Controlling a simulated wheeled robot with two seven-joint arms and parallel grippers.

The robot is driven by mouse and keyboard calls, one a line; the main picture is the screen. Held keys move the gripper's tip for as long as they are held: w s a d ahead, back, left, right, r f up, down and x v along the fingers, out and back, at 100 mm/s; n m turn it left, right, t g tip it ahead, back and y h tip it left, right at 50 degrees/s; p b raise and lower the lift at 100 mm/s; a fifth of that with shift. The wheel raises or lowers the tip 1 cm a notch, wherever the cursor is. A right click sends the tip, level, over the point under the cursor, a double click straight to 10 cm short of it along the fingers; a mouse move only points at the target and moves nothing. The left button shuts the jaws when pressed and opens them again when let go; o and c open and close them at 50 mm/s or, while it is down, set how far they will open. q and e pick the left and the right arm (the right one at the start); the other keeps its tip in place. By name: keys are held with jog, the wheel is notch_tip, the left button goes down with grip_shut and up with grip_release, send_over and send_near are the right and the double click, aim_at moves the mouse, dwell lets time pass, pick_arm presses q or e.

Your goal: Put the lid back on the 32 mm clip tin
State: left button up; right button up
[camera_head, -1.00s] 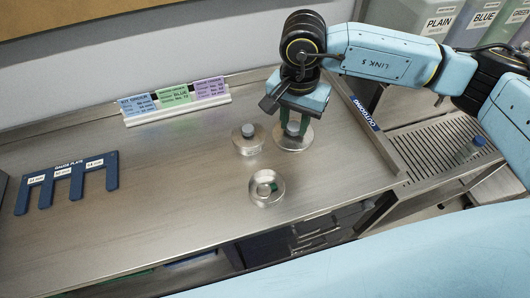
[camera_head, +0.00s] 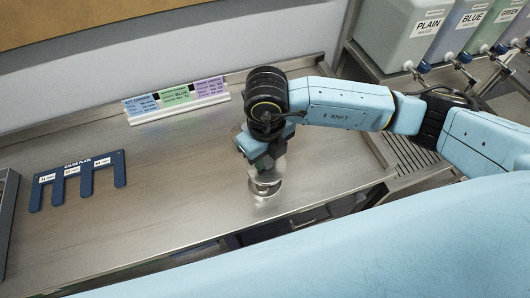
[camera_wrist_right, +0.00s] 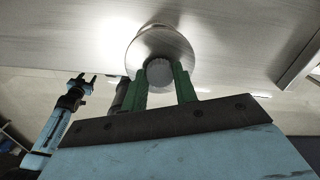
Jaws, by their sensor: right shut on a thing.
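My right gripper (camera_head: 262,162) is shut on the knob of a round silver lid. In the right wrist view its green fingers (camera_wrist_right: 161,88) stand on either side of the grey knob (camera_wrist_right: 160,73), with the lid's disc (camera_wrist_right: 158,43) beyond. In the head view the gripper is over the open round metal tin (camera_head: 265,189), and the lid is partly hidden by it. I cannot tell whether lid and tin touch. No size on the tin can be read. My left gripper (camera_wrist_right: 80,82) shows small in the wrist view, empty, its fingers apart.
A blue gauge plate (camera_head: 78,168) lies on the left of the steel bench. Three coloured cards (camera_head: 174,97) stand in a holder at the back. Labelled dispensers (camera_head: 415,45) stand at the right. The bench between plate and tin is clear.

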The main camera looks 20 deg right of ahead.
aim_at(265, 172)
jog(key=shift+s+a+m, duration=0.2)
jog(key=shift+m, duration=0.5)
jog(key=shift+f, duration=0.1)
jog(key=shift+f+b, duration=2.35)
jog(key=shift+f, duration=0.8)
jog(key=shift+f+b, duration=0.15)
jog(key=shift+b, duration=0.35)
jog(key=o, duration=1.5)
jog(key=shift+o, duration=0.2)
